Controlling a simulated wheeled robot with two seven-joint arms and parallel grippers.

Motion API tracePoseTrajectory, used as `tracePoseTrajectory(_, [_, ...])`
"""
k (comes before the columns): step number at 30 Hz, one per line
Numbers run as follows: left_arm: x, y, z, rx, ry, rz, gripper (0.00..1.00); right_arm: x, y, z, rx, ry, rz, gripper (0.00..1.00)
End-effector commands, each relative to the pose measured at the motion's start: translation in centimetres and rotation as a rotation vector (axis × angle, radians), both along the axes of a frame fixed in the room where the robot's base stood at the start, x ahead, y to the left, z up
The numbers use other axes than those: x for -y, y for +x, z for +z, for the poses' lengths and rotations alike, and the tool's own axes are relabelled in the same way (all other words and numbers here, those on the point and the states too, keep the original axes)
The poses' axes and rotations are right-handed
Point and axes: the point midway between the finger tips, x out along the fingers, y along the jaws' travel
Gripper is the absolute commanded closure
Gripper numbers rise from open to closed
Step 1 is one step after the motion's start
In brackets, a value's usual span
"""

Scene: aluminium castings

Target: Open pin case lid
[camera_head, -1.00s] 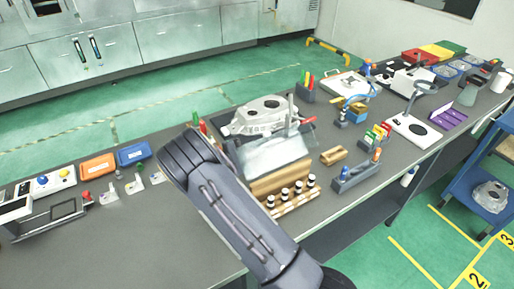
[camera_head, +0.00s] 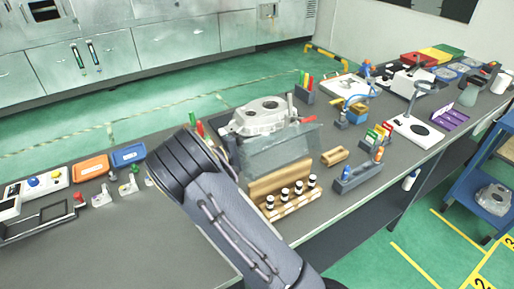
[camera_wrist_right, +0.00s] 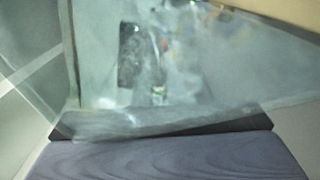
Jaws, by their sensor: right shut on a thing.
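The pin case (camera_head: 280,180) is a wooden box in the middle of the bench, with a row of black-and-white pins (camera_head: 298,190) along its front. Its clear lid (camera_head: 282,150) stands raised, close to upright, at the back of the case. My right gripper (camera_head: 232,152) is at the lid's left side, mostly hidden behind my own wrist; it is shut on the lid. In the right wrist view the see-through lid (camera_wrist_right: 190,75) fills most of the picture, above the dark gripper part at the bottom. My left gripper is not in view.
A grey metal casting (camera_head: 262,116) sits just behind the lid. A small wooden block (camera_head: 334,156) and a grey holder (camera_head: 358,177) are to the right. Orange (camera_head: 91,167) and blue (camera_head: 129,155) bins stand at left.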

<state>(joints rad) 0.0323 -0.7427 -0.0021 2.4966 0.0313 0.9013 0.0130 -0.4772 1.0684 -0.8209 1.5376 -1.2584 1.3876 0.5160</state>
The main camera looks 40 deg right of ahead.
Motion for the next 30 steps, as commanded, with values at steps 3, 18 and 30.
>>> tracePoseTrajectory(3, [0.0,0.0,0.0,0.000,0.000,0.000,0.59,-0.1,-0.1,-0.3,-0.003,0.006,-0.002,1.00])
tracePoseTrajectory(18, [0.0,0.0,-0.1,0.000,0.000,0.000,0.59,-0.3,0.0,-0.2,-0.003,0.003,0.000,0.68])
tracePoseTrajectory(30, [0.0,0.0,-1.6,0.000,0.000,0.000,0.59,-6.4,0.7,-0.4,-0.003,0.004,0.002,0.68])
